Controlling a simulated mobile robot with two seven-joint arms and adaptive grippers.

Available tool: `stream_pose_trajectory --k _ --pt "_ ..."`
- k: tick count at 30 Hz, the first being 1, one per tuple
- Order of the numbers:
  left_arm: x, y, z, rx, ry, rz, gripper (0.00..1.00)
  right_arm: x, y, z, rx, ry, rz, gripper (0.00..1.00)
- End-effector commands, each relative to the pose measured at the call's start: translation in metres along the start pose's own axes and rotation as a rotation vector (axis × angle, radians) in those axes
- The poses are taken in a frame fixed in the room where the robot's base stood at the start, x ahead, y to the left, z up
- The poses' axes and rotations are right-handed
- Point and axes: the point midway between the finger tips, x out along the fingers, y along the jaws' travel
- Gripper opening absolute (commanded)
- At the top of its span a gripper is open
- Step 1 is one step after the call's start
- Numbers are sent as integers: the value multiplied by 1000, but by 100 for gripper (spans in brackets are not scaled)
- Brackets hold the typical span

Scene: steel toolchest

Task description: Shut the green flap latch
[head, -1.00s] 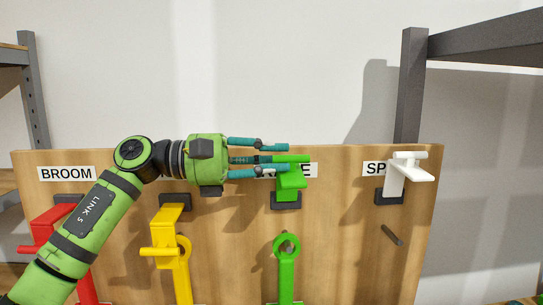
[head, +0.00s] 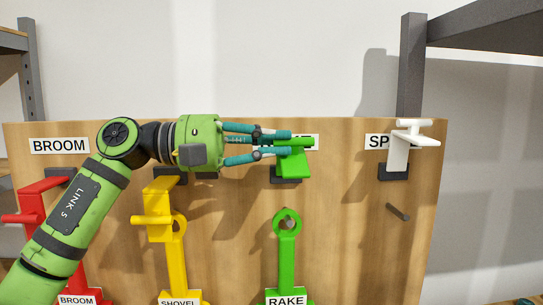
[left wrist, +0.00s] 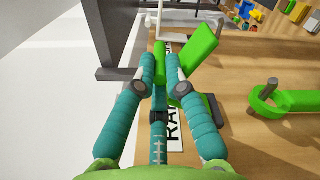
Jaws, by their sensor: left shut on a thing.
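The green flap latch (head: 294,163) sits on the wooden board above the green rake handle, its flap sticking out from the board. My left gripper (head: 288,143) reaches in from the left and is shut on the latch's green crossbar. In the left wrist view, my left gripper (left wrist: 160,72) has the crossbar (left wrist: 160,62) between its teal fingertips, and the green flap (left wrist: 198,50) stands out to the right. The fingers hide part of the crossbar and the label behind. My right gripper is not in view.
A red latch (head: 35,200) and a yellow latch (head: 160,200) are on the left, a white latch (head: 398,153) on the right. The green rake handle (head: 287,250) hangs below on a peg. A bare peg (head: 398,211) sticks out at right. Grey shelf posts flank the board.

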Motion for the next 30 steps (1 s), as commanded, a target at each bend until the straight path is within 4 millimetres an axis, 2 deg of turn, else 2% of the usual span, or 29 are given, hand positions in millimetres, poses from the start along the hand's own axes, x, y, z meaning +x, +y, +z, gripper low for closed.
stream_pose_trajectory --k 1,9,29,30 --pt "0 -10 -2 33 -1 -2 0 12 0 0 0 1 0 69" --pt "0 -22 1 176 0 -1 0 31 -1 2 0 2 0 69" --pt "0 -25 2 237 0 -2 0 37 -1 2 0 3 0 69" --pt "0 -25 2 237 0 -1 0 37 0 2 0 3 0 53"
